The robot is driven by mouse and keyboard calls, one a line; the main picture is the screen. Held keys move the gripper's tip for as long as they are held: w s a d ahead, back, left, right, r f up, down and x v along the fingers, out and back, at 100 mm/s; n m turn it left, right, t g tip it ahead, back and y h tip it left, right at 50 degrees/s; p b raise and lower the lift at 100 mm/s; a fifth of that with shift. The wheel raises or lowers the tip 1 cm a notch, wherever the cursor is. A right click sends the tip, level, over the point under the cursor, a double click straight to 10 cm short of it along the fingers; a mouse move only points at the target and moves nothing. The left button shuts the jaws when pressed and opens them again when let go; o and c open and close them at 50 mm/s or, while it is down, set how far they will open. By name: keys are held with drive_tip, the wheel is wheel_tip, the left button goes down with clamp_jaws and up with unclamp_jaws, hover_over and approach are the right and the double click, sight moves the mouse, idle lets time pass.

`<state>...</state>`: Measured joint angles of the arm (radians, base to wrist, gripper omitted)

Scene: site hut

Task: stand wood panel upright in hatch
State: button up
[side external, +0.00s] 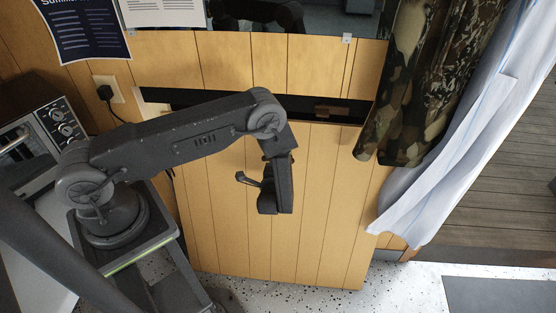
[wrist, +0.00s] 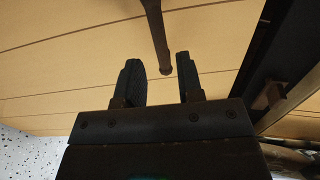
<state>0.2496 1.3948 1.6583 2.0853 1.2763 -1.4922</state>
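The wood panel (side external: 325,215) is a tan board with vertical grooves, below a dark gap of the hatch (side external: 345,105) in the matching wall. Its lower edge is near the speckled floor. I cannot tell its exact tilt. My gripper (side external: 276,208) is in front of the panel's middle. In the wrist view, the two dark fingers (wrist: 162,80) are apart with nothing visibly clamped. The panel (wrist: 70,60) fills the background there. A dark rod (wrist: 157,35) ends just beyond the fingertips; I cannot tell whether it touches the panel. Fingertip contact is unclear in the side view.
A camouflage cloth (side external: 415,80) and a white curtain (side external: 460,140) hang right of the panel. A microwave-like appliance (side external: 40,130) stands left. A plug and socket (side external: 110,90) are on the wall.

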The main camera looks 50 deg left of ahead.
drive_tip(key=shift+x, duration=3.1)
drive_tip(key=shift+c, duration=0.3)
clamp_jaws()
drive_tip(key=shift+w+r, duration=0.1)
drive_tip(key=shift+r, duration=0.05)
